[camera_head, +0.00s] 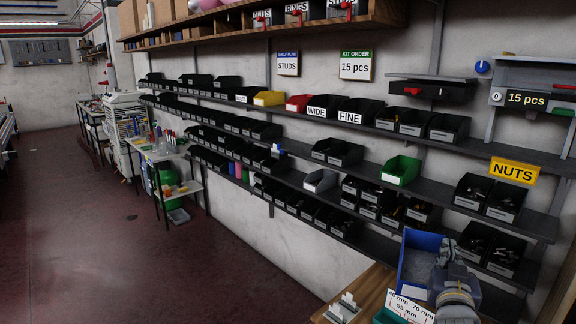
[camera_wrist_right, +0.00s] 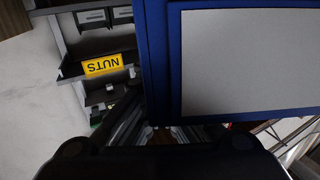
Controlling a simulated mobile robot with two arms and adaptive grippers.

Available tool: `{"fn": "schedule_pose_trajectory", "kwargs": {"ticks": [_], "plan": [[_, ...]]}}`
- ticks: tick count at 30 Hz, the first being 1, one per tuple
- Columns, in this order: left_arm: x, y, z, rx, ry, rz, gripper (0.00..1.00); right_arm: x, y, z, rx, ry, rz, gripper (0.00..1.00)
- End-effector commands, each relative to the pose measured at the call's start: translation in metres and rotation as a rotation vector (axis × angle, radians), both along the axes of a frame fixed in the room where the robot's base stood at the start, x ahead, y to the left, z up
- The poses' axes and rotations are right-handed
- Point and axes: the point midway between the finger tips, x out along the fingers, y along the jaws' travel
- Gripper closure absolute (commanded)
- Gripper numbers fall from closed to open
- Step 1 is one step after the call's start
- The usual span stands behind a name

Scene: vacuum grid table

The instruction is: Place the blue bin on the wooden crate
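The blue bin (camera_head: 418,243) is at the lower right of the head view, open side up, with a grey inner floor. My right gripper (camera_head: 447,255) is at its right wall and appears shut on that wall. In the right wrist view the blue bin (camera_wrist_right: 157,60) fills the upper middle and right, its wall running down to the dark fingers (camera_wrist_right: 152,128). The fingertips' contact is partly hidden. A brown wooden surface (camera_head: 362,291) lies below and left of the bin; I cannot tell whether it is the wooden crate. My left gripper is not in view.
Wall shelves with several black bins run behind, with a green bin (camera_head: 401,170) and a yellow NUTS sign (camera_head: 514,171) near my right arm. White parts (camera_head: 343,308) and a size-marked sign (camera_head: 410,307) are by the wooden surface.

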Motion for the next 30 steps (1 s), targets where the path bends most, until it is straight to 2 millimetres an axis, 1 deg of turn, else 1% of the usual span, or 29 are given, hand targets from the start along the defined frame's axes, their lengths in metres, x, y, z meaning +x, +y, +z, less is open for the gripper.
{"fn": "schedule_pose_trajectory", "kwargs": {"ticks": [1,6,8,12,15,18,21,26,30], "plan": [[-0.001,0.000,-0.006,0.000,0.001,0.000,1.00,-0.011,0.015,-0.019,0.000,0.004,0.035,1.00],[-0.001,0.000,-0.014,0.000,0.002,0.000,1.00,-0.048,0.060,-0.059,0.001,0.006,0.146,1.00],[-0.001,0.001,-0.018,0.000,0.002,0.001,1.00,-0.063,0.075,-0.070,0.002,0.004,0.184,1.00],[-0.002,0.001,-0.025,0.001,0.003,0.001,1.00,-0.099,0.109,-0.093,0.002,0.004,0.268,1.00],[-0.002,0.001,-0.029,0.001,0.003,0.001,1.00,-0.124,0.130,-0.104,0.002,0.003,0.319,1.00],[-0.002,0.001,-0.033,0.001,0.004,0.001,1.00,-0.145,0.145,-0.110,0.002,0.002,0.358,1.00],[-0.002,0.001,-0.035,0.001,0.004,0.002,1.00,-0.161,0.156,-0.113,0.001,0.001,0.385,1.00],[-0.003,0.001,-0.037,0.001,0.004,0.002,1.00,-0.174,0.164,-0.114,0.000,-0.001,0.405,1.00],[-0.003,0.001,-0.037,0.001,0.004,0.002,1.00,-0.189,0.166,-0.121,0.005,0.003,0.410,1.00]]}}
